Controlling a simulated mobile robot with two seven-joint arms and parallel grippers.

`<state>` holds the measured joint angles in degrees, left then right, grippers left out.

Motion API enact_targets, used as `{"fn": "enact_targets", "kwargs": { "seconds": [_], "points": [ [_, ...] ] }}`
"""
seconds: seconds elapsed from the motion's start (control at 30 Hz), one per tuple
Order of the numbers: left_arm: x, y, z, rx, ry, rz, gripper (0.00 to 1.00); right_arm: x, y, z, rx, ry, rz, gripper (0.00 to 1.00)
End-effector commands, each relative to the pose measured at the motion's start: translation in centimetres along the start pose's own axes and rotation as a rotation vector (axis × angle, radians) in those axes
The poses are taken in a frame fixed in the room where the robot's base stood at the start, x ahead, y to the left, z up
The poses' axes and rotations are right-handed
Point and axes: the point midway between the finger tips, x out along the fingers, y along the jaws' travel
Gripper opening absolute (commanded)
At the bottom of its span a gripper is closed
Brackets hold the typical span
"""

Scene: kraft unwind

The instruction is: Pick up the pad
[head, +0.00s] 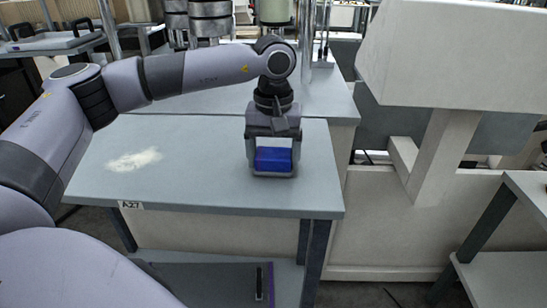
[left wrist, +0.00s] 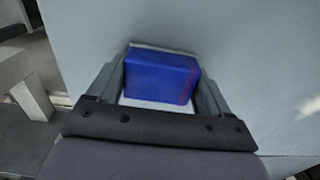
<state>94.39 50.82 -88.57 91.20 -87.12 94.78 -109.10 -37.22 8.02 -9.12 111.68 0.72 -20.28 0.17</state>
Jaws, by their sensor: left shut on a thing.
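The pad is a blue block (head: 273,160) near the right part of the grey table (head: 210,185). It also shows in the left wrist view (left wrist: 160,78), between the two fingers. My left gripper (head: 272,170) reaches down from above and is shut on the blue pad, with one finger on each side. Whether the pad touches the table or is slightly above it, I cannot tell. My right gripper is not in view.
A pale powdery patch (head: 134,160) lies on the table's left part. A label reading A27 (head: 130,205) is on its front edge. A large white machine housing (head: 455,60) stands to the right. The table's middle is clear.

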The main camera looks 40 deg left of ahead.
Motion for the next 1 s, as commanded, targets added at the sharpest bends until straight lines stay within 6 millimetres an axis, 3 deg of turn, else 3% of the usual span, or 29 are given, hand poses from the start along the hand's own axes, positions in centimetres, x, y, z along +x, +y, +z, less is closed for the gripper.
{"fn": "enact_targets", "kwargs": {
  "seconds": [0.27,0.7,1.0],
  "points": [
    [-4.1,0.1,-0.1,0.001,0.004,0.004,0.48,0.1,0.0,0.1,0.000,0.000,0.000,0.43],
    [-16.8,0.1,0.0,0.001,0.004,0.002,0.48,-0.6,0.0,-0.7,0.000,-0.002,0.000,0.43],
    [-19.6,0.1,0.0,0.002,0.001,0.001,0.48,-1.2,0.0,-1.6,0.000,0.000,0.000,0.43]
  ]
}}
